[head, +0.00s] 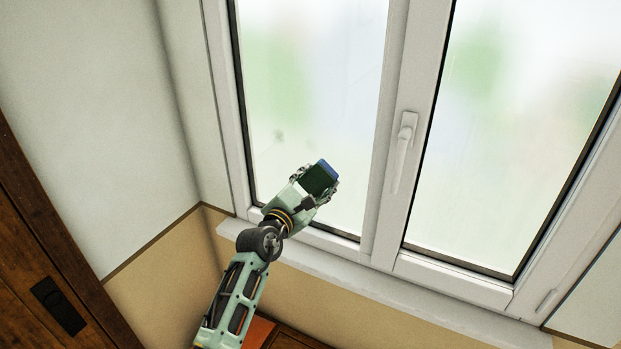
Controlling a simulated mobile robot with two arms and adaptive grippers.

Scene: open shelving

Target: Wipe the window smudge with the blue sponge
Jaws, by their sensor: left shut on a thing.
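My left gripper (313,187) is shut on the blue sponge (328,168), which has a dark green face and a blue side at its far end. The gripper is in front of the lower part of the left window pane (320,80). A small greyish smudge (279,136) shows on that pane, up and to the left of the sponge. The sponge is apart from the smudge in the picture. I cannot tell whether the sponge touches the glass. My right gripper is not in view.
A white window handle (403,148) sits on the middle frame, right of the gripper. A white sill (380,293) runs below the window. A dark wooden piece (45,250) stands at the left. The glass above the gripper is clear of objects.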

